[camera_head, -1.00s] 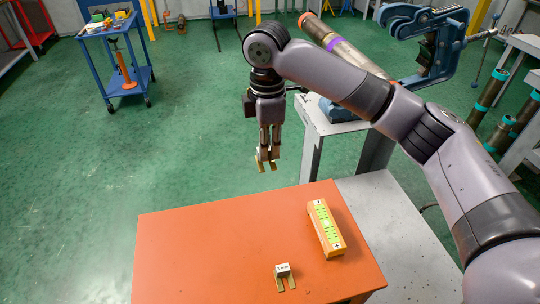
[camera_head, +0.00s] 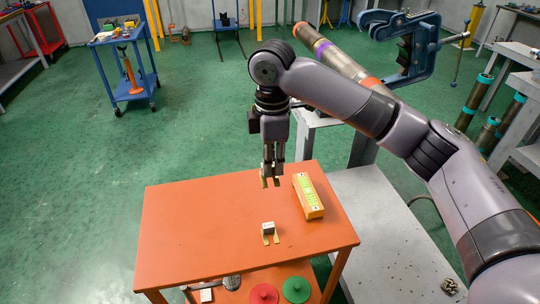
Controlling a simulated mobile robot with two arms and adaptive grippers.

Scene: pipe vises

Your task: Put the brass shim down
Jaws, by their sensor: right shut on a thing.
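My right gripper (camera_head: 270,180) hangs pointing down over the far part of the orange table (camera_head: 200,225). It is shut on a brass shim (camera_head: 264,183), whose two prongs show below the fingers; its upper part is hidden. The shim appears to be above the tabletop, though the exact gap is hard to tell. Another small piece, a grey block with two brass prongs (camera_head: 269,229), lies on the table nearer to me. My left gripper is not in view.
An orange box with a yellow-green top (camera_head: 308,196) lies on the table, right of my gripper. The table's left half is clear. A red disc (camera_head: 264,294) and a green disc (camera_head: 296,289) lie below the near edge. A blue vise (camera_head: 418,45) stands behind right.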

